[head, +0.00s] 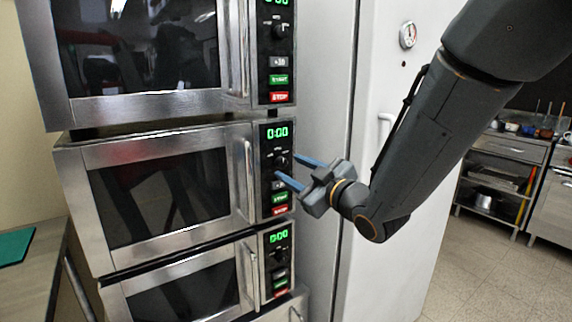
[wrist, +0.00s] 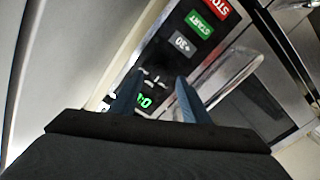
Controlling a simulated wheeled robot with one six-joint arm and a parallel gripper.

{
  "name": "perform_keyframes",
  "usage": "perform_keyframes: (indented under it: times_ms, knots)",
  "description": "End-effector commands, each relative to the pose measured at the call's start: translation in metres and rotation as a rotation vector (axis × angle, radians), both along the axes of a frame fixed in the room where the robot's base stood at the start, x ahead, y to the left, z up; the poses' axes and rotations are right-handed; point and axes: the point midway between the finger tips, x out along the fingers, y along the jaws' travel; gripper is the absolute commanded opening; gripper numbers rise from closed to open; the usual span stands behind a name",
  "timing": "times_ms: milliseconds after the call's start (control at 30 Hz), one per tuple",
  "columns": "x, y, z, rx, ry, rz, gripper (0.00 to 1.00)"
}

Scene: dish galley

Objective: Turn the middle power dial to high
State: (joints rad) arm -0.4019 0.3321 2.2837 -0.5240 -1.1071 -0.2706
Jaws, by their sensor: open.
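Three microwaves stand in a stack. The middle microwave (head: 155,183) has a black panel with a green 0:00 display (head: 277,132) at its top. Its dark power dial (head: 280,161) sits below the display, and its pointer setting is too small to read. My gripper (head: 286,166) is open, with its two blue fingers reaching toward the dial. I cannot tell whether they touch it. In the wrist view the dial (wrist: 153,80) shows between the fingertips, with white marks around it, partly hidden.
Below the dial are a grey +30 button (wrist: 182,43), a green START button (wrist: 199,24) and a red STOP button. The door handle (head: 250,187) stands out left of the panel. A tall white cabinet (head: 385,65) rises behind my arm at right.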

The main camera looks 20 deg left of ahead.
Motion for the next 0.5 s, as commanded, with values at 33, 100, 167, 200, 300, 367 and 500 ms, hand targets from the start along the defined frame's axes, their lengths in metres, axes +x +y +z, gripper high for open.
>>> perform_keyframes:
  times_ms: [33,100,167,200,300,367,500]
  knots:
    - [0.005,0.007,0.001,0.0,0.002,0.0,0.42]
    - [0.011,0.014,0.001,0.0,0.002,0.0,0.42]
    - [0.015,0.019,0.0,-0.001,0.003,0.001,0.42]
    - [0.018,0.021,0.0,-0.001,0.002,0.0,0.42]
    - [0.022,0.025,0.0,-0.001,0.002,-0.001,0.42]
    - [0.023,0.026,-0.001,-0.001,0.002,-0.002,0.42]
    - [0.024,0.027,-0.001,-0.001,0.002,-0.002,0.42]
